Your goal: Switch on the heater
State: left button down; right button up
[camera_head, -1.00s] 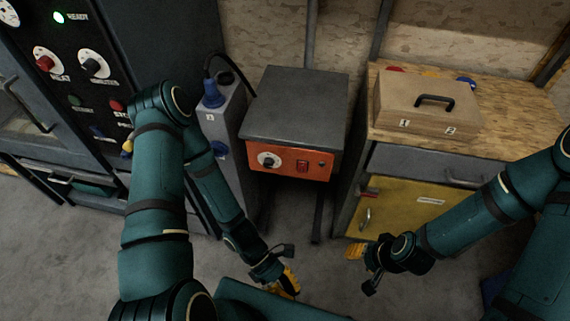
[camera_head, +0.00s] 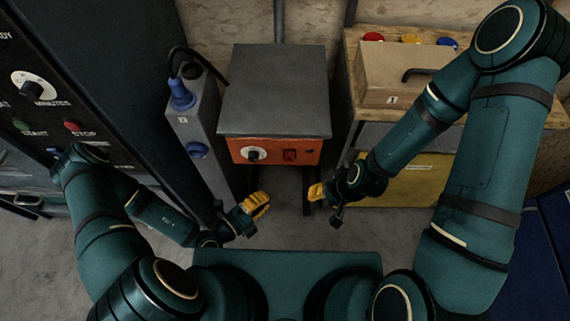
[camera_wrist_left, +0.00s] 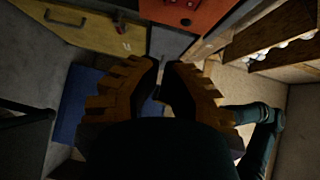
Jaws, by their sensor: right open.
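A grey-topped box (camera_head: 275,92) with an orange front panel (camera_head: 275,144) looks like the heater. The panel carries a round dial (camera_head: 255,155) at left and a red switch (camera_head: 290,155) near the middle; I cannot read the switch's position. Part of the orange panel (camera_wrist_left: 205,12) shows at the top of the left wrist view. My left gripper (camera_head: 260,203), with yellow fingers, is below and in front of the panel, apart from it. In its wrist view its fingers (camera_wrist_left: 163,72) are parted and empty. My right gripper (camera_head: 314,192) is open, below the panel's right end, touching nothing.
A grey post (camera_head: 197,125) with a blue plug (camera_head: 181,95) and cable stands left of the box. A dark machine (camera_head: 95,60) with dials and buttons is further left. At right, a wooden-topped cabinet with a yellow door (camera_head: 415,185) bears a cardboard-coloured case (camera_head: 390,75).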

aim_at(290, 156)
pick_arm(q)
jog(key=shift+w+a+b+x, duration=0.3)
jog(key=shift+a+b+x, duration=0.1)
jog(key=shift+x, duration=1.75)
jog(key=shift+w+a+b+x, duration=0.25)
jog(key=shift+w+b+x, duration=0.15)
jog(key=shift+x, duration=1.75)
jog(key=shift+w+a+b+x, duration=0.25)
jog(key=shift+a+b+x, duration=0.15)
jog(key=shift+x, duration=1.75)
jog(key=shift+w+f, duration=0.15)
jog(key=shift+w, duration=0.25)
